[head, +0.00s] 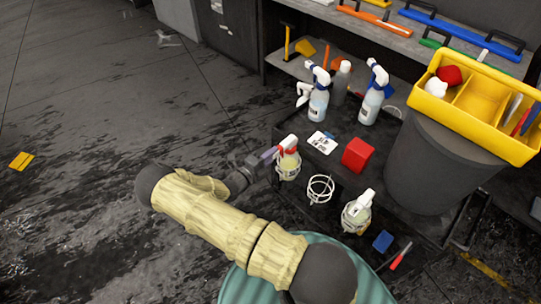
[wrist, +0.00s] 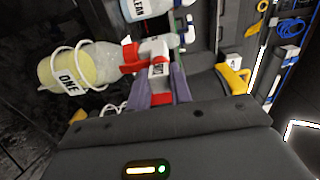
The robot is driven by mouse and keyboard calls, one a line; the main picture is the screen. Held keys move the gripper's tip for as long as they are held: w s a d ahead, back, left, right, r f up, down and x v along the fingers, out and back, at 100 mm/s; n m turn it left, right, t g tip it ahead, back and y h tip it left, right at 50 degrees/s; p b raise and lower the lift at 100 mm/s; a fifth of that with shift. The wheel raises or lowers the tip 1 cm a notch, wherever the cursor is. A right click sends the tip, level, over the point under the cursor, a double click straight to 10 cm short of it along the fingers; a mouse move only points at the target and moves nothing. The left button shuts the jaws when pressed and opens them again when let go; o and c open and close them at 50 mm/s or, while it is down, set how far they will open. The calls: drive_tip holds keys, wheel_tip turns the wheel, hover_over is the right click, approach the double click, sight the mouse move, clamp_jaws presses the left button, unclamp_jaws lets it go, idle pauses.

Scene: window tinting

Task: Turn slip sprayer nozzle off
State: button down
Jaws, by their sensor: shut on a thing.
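A spray bottle with a red and white head and pale yellow liquid (head: 288,166) stands in a white wire ring at the cart's left edge. In the wrist view, the bottle (wrist: 88,66) lies sideways in the picture, with a label part reading "ONE"; no word "slip" is readable. My gripper (head: 270,154) reaches it from the left. In the wrist view, my gripper's purple-grey fingers (wrist: 160,88) are shut on the red nozzle (wrist: 160,98) at the front of the head. The nozzle's setting cannot be told.
The dark cart (head: 290,205) also holds an empty wire ring (head: 320,188), a white-headed sprayer (head: 357,212), a red block (head: 357,154) and two blue-and-white sprayers (head: 318,100) at the back. A yellow tray (head: 437,112) sits on a grey bin (head: 430,165). Floor at left is mostly clear.

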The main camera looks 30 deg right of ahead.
drive_tip(key=c, duration=1.2)
unclamp_jaws()
drive_tip(key=shift+c, duration=0.2)
drive_tip(key=b+v, duration=0.2)
drive_tip(key=v, duration=1.5)
drive_tip(key=shift+a, duration=0.2)
drive_tip(key=shift+s, duration=0.1)
